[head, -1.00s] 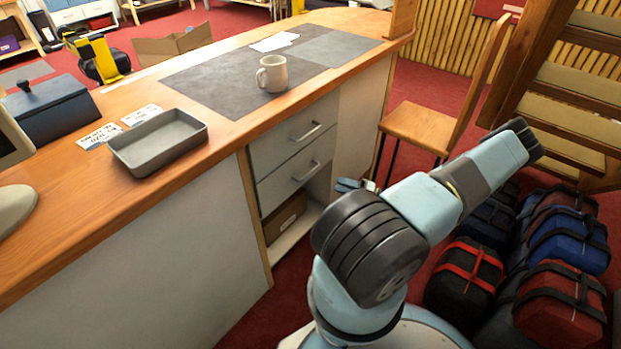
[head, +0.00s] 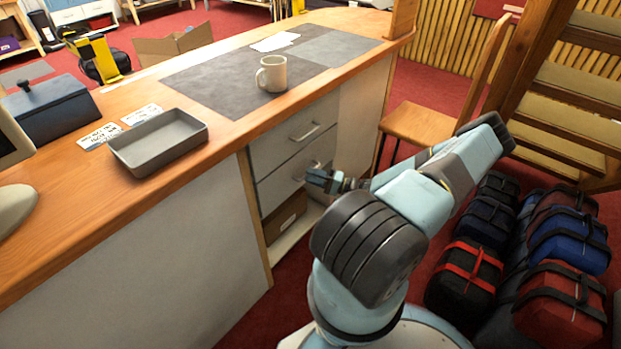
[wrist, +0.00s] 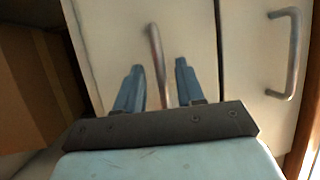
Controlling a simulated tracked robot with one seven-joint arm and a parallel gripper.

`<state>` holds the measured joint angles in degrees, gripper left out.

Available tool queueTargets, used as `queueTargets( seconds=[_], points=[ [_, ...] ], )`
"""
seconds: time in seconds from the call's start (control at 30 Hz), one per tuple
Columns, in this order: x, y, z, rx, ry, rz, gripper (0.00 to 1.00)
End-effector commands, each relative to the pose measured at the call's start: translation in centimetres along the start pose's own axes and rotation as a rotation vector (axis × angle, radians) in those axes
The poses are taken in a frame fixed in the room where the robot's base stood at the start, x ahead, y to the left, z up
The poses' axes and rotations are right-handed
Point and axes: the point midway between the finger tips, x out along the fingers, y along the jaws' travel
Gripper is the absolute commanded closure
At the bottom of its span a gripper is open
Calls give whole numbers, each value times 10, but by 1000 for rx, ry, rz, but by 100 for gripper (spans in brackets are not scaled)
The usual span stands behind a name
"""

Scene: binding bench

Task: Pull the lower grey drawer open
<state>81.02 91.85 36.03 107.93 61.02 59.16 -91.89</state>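The lower grey drawer (head: 291,186) is in the bench front, below the upper drawer, and looks shut. Its bar handle (wrist: 156,60) runs between my two fingers in the wrist view, partly hidden by the gripper body. My gripper (head: 310,180) is at this handle in the head view. In the wrist view my gripper (wrist: 157,85) is open, with a finger on each side of the handle and a visible gap to each. How deep the handle sits between the fingers I cannot tell.
The upper drawer's handle (head: 306,132) also shows in the wrist view (wrist: 287,52). An open shelf with a brown box (head: 284,215) is below. A mug (head: 271,74) and a grey tray (head: 158,142) stand on the bench. A chair (head: 420,122) and several bags (head: 470,268) are to the right.

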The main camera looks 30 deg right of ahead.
Motion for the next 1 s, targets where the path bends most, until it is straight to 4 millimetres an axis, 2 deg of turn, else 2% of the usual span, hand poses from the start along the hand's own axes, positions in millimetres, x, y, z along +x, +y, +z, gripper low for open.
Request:
queueTargets(
  seconds=[0.13, 0.53, 0.97, 1.0],
  points=[
    [0, 0, 0, 0, 0, 0, 62],
    [0, 0, 0, 0, 0, 0, 100],
    [0, 1, 0, 1, 0, 1, 100],
    [9, 1, 11, 5, -1, -1, 100]
  ],
)
